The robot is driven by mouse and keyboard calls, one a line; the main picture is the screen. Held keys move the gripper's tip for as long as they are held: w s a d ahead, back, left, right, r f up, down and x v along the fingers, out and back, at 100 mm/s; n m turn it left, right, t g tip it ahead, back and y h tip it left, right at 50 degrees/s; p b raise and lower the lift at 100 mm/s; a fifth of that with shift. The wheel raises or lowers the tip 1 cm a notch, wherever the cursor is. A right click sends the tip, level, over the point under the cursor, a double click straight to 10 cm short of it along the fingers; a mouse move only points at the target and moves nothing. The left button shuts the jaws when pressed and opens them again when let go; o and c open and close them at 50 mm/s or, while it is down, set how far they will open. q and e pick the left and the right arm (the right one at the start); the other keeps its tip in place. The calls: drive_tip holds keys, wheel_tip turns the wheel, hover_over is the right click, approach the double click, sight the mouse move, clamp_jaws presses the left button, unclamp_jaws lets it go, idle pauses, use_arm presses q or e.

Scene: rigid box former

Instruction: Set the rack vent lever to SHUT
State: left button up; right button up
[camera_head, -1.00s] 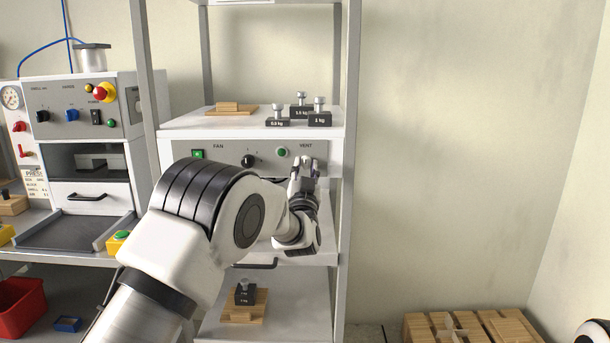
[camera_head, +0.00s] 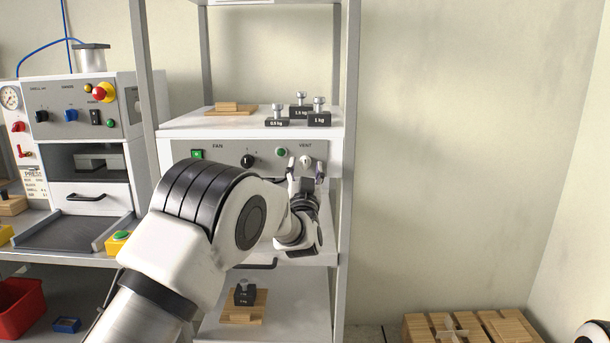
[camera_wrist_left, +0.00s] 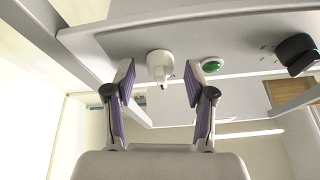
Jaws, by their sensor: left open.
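The vent lever (camera_head: 305,161) is a small white handle on the grey rack panel, under the VENT label. In the left wrist view the lever (camera_wrist_left: 160,66) shows as a round white hub with a short stub. My left gripper (camera_head: 306,170) is open just in front of and below the lever. In the left wrist view its two purple-padded fingers (camera_wrist_left: 160,82) stand apart on either side of the lever, and neither visibly touches it. The lever's SHUT mark is not readable. My right gripper is not seen; only a piece of white arm shows at the lower right edge.
A green button (camera_head: 281,152) and a black fan knob (camera_head: 247,161) share the panel. Black weights (camera_head: 319,118) stand on the shelf above. A rack post (camera_head: 347,200) is close to the right of my gripper. Wooden crates (camera_head: 470,328) lie at the lower right.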

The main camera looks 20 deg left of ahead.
use_arm(q)
drive_tip(key=v, duration=1.2)
drive_tip(key=shift+w, duration=0.1)
drive_tip(key=s+a+f+g+h+p, duration=0.1)
drive_tip(key=s+a+f+g+p, duration=0.2)
drive_tip(key=f, duration=0.7)
drive_tip(key=s+a+f+g+p, duration=0.1)
drive_tip(key=s+a+f+g, duration=0.3)
drive_tip(key=f, duration=0.6)
drive_tip(key=s+a+f+g+h+p, duration=0.15)
drive_tip(key=s+f, duration=0.35)
drive_tip(key=f, duration=0.5)
drive_tip(key=s+d+f+g+h+p, duration=0.1)
drive_tip(key=s+f+g, duration=0.4)
drive_tip(key=s, duration=0.5)
drive_tip(key=s+f+g+h+p, duration=0.1)
drive_tip(key=s+f+g, duration=0.2)
drive_tip(key=s+f, duration=0.5)
drive_tip(key=s+d+g, duration=0.1)
drive_tip(key=s+g, duration=0.1)
drive_tip(key=s, duration=0.5)
drive_tip(key=s+d+r+g+h, duration=0.1)
drive_tip(key=s+d+g, duration=0.1)
drive_tip(key=s, duration=0.6)
drive_tip(key=shift+r+g, duration=0.2)
drive_tip(key=shift+g, duration=0.45)
